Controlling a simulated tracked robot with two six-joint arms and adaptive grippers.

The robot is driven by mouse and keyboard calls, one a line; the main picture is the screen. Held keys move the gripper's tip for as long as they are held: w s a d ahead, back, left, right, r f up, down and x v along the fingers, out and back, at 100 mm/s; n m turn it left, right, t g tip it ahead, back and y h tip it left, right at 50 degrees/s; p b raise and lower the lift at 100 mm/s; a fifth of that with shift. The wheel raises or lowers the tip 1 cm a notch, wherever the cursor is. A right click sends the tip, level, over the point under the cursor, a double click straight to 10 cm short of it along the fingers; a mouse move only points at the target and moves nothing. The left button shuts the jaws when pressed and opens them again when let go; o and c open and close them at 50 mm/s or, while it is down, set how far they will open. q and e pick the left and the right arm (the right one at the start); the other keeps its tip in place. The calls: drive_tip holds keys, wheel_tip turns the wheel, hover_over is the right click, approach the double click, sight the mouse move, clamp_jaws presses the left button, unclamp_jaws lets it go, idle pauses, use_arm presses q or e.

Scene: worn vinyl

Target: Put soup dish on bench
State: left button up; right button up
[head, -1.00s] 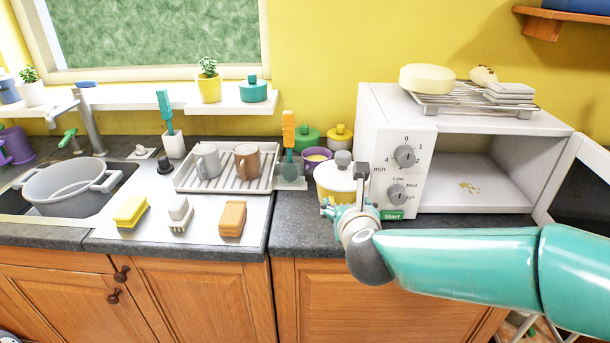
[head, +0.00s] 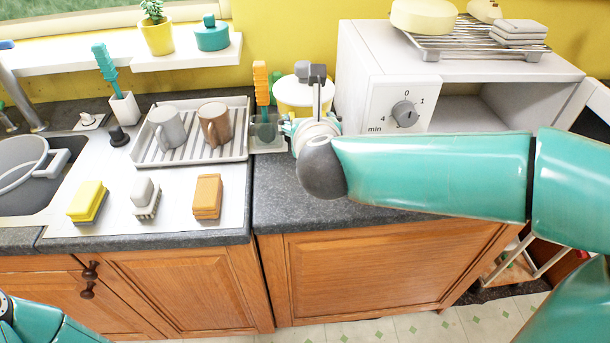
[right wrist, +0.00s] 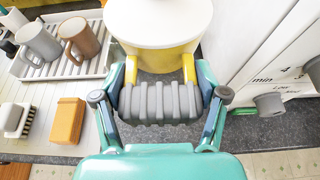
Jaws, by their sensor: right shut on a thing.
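The soup dish appears to be the yellow pot with a white lid (head: 296,92), just left of the microwave in the head view. It fills the top of the right wrist view (right wrist: 160,22), roughly upright. My right gripper (head: 311,127) is at its near side, shut on it. In the right wrist view the grey ribbed pads (right wrist: 160,102) of that gripper meet a yellow part of the dish. The gripper and arm hide its lower part; I cannot tell whether its base touches the bench. The dark grey bench (head: 320,210) is bare in front. My left gripper is out of view.
The microwave (head: 455,62) stands right of the dish. Left are a drying rack (head: 160,158) with two mugs, an orange-handled utensil in a holder (head: 265,130), and several sponges and brushes. A shelf (head: 190,55) holds a plant and a teal pot.

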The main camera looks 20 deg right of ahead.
wheel_tip(320, 180, down, 11)
drive_tip(key=shift+r+b, duration=0.1)
drive_tip(key=shift+b, duration=0.8)
drive_tip(key=shift+w+f+b, duration=0.1)
drive_tip(key=shift+f+b, duration=0.2)
drive_tip(key=shift+f, duration=2.15)
drive_tip(key=o, duration=1.8)
drive_tip(key=shift+f, duration=0.1)
drive_tip(key=v, duration=1.2)
drive_tip(key=shift+b, duration=0.45)
